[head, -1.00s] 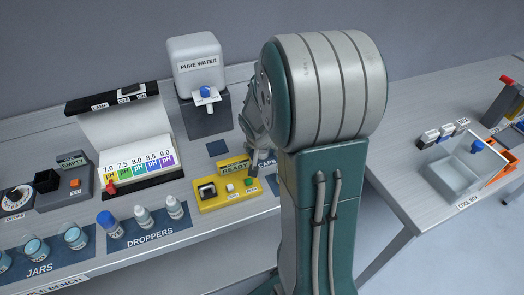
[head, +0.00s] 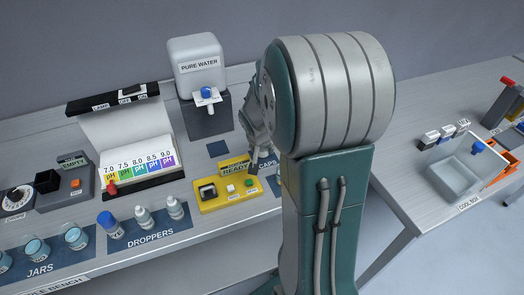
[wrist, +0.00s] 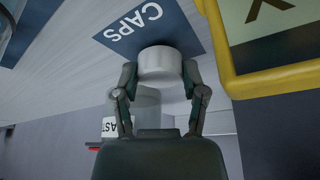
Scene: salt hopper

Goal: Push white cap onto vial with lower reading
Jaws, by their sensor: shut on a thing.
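The white cap (wrist: 160,65) is held between the two fingertips of my gripper (wrist: 160,78) in the wrist view. My gripper is shut on the cap's sides, with the blue CAPS mat behind it in that view. In the head view my gripper (head: 256,150) is over the bench by the CAPS mat (head: 271,163), partly behind my arm, and the cap cannot be made out there. I cannot make out the vials or their readings for certain.
A yellow reader (head: 215,204) with a READY display (head: 234,169) stands just left of the CAPS mat. The water dispenser (head: 197,67) is behind. Droppers and jars (head: 76,238) line the front left. A cool box (head: 458,183) stands on the right table.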

